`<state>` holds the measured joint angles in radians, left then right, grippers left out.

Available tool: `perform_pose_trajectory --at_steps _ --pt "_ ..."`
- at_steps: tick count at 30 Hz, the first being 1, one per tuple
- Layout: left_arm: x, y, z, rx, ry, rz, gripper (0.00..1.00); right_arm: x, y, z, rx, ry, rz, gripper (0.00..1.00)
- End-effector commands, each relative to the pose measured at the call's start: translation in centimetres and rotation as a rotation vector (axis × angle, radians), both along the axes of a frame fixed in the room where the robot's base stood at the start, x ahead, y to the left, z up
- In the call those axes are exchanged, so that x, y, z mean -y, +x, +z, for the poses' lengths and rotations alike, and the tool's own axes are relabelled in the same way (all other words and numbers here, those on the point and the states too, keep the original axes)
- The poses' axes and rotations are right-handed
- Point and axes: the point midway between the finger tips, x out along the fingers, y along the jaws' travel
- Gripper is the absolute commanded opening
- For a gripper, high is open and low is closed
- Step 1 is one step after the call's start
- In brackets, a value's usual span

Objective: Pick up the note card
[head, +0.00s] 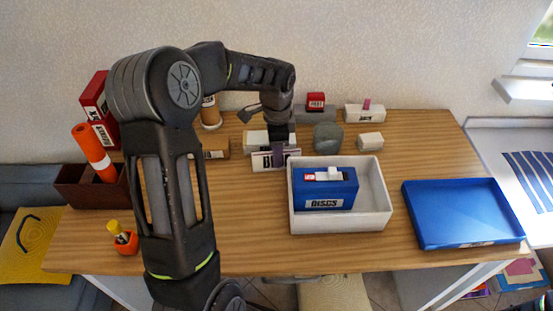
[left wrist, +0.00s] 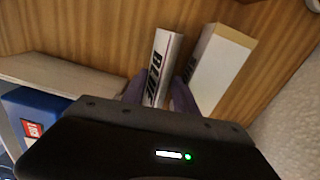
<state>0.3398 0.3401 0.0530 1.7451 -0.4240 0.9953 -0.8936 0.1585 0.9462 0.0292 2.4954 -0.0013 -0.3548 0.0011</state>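The note card (head: 262,162) is a white piece with dark lettering. It stands upright at the back middle of the table, just in front of a white block (head: 257,139). My left gripper (head: 279,152) reaches down on it, one purple finger covering part of its lettered face. In the left wrist view the card (left wrist: 162,62) sits between the two purple fingers, which lie close against both sides. My left gripper is shut on the card. The lower part of the card is hidden there by the gripper body. My right gripper does not show.
A white bin (head: 340,221) holding a blue box (head: 340,188) stands in front and to the right. A grey-green object (head: 327,137) stands right of the card. A blue tray (head: 463,210) lies at the right. The front middle-left table is clear.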

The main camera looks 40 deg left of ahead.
Motion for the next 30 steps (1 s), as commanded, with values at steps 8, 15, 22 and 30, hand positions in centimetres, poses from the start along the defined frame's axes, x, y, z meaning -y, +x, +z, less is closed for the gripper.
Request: perform_pose_trajectory --at_steps 8,15,22,30 --pt "0.0 0.0 0.0 0.000 0.000 0.000 0.14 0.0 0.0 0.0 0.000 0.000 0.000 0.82" --pt "0.0 0.0 0.0 0.000 0.000 0.000 0.00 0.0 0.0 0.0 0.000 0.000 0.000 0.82" --pt "0.0 0.0 0.0 0.000 0.000 0.000 0.00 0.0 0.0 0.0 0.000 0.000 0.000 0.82" --pt "0.0 0.1 1.3 0.003 0.001 0.001 0.00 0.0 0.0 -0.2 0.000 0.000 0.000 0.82"
